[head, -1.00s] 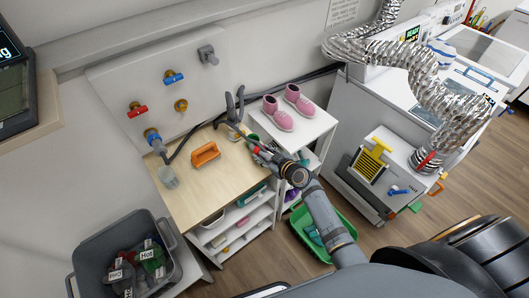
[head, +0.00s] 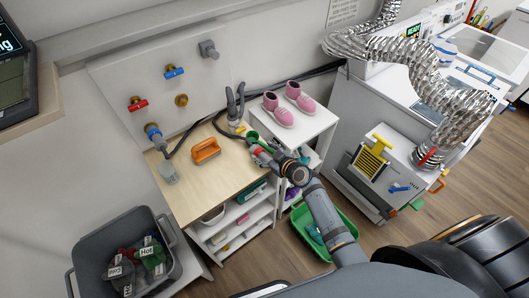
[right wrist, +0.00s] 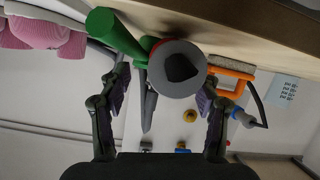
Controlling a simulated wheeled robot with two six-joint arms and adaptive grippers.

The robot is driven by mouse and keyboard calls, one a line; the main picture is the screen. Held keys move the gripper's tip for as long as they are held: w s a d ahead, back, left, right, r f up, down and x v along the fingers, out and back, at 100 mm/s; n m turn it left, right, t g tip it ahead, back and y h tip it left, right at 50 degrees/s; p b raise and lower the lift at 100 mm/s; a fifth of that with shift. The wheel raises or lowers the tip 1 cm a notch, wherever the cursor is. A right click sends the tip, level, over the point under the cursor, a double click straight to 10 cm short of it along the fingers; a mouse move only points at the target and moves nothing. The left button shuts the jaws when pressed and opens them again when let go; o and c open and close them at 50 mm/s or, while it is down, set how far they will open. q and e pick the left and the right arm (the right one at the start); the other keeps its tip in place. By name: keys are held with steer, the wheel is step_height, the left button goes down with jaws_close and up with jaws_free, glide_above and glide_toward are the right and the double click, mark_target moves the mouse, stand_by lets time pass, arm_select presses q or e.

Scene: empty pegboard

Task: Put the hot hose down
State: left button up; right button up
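My right gripper (head: 268,155) is over the back right of the wooden worktop (head: 235,175). In the right wrist view its two fingers (right wrist: 163,95) stand wide apart. A short green hose piece (right wrist: 118,35) with a red ring and a grey end (right wrist: 180,70) with a dark hole shows beyond and partly between them. The grey end looks close to one finger; I cannot tell whether they touch. In the head view green (head: 254,137) shows just beside the gripper, which hides most of the piece. I see no hot label on it. My left gripper is not in view.
Dark pliers (head: 235,103) stand behind the gripper. An orange-handled brush (head: 206,151) lies on the worktop. Pink shoes (head: 279,110) sit on the white shelf to the right. Taps (head: 138,104) are on the wall board. A grey bin (head: 83,252) holds labelled tags.

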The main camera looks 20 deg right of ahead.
steer(key=shift+r, duration=0.1)
step_height(320, 180, up, 2)
steer(key=shift+p, duration=1.25)
steer(key=shift+s+d+f+b, duration=0.1)
steer(key=shift+s+d+b, duration=0.15)
steer(key=shift+s, duration=0.25)
steer(key=shift+s+d+f+b, duration=0.15)
steer(key=shift+s+b, duration=0.15)
steer(key=shift+s, duration=0.2)
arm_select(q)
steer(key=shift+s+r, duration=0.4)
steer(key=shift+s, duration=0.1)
arm_select(e)
steer(key=v, duration=0.9)
steer(key=shift+s+r, duration=0.25)
steer(key=shift+r, duration=0.1)
steer(key=shift+d, duration=0.1)
